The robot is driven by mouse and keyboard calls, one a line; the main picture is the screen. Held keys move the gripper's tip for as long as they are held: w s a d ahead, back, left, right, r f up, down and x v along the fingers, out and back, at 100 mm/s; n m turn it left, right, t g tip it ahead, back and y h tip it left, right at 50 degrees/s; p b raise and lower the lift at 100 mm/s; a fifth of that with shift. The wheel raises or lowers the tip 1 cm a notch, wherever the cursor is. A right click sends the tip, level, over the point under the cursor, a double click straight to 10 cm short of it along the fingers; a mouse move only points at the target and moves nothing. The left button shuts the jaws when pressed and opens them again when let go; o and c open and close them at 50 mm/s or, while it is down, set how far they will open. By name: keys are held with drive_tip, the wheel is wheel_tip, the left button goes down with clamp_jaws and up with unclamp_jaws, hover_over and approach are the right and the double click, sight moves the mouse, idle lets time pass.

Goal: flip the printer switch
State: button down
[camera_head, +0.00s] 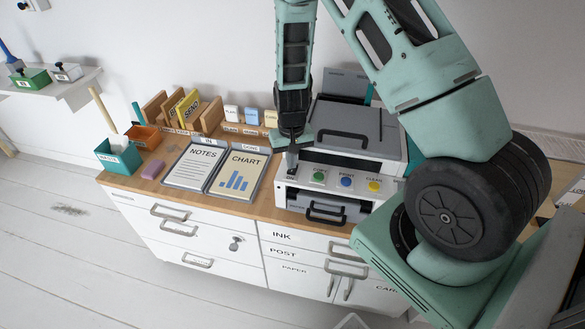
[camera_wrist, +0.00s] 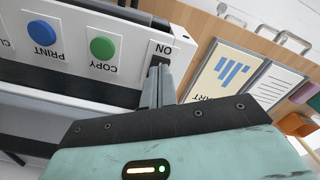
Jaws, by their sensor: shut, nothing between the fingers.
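The white and dark grey printer (camera_head: 320,184) stands on the right part of the desk top. Its front panel carries a dark switch under the label ON, left of the green COPY button (camera_head: 319,177). In the wrist view the switch (camera_wrist: 155,61) shows just past my fingertips, partly hidden by them. My gripper (camera_head: 291,166) points down at the panel's left end, and its fingers are shut with nothing between them. In the wrist view the fingertips of my gripper (camera_wrist: 159,74) are at the switch; I cannot tell whether they touch it or which way it is set.
The blue PRINT button (camera_head: 346,182) and yellow button (camera_head: 374,185) sit further right on the panel. NOTES (camera_head: 196,166) and CHART (camera_head: 240,172) boards lie left of the printer. A teal box (camera_head: 120,157) stands at the desk's left end. A paper tray (camera_head: 326,213) is below the panel.

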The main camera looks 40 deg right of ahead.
sight(292, 171)
drive_tip(key=shift+f+b, duration=0.7)
drive_tip(key=shift+f, duration=0.25)
idle(0.4)
drive_tip(key=shift+r, duration=0.1)
drive_tip(key=shift+r+p, duration=2.7)
drive_tip(key=shift+r, duration=0.75)
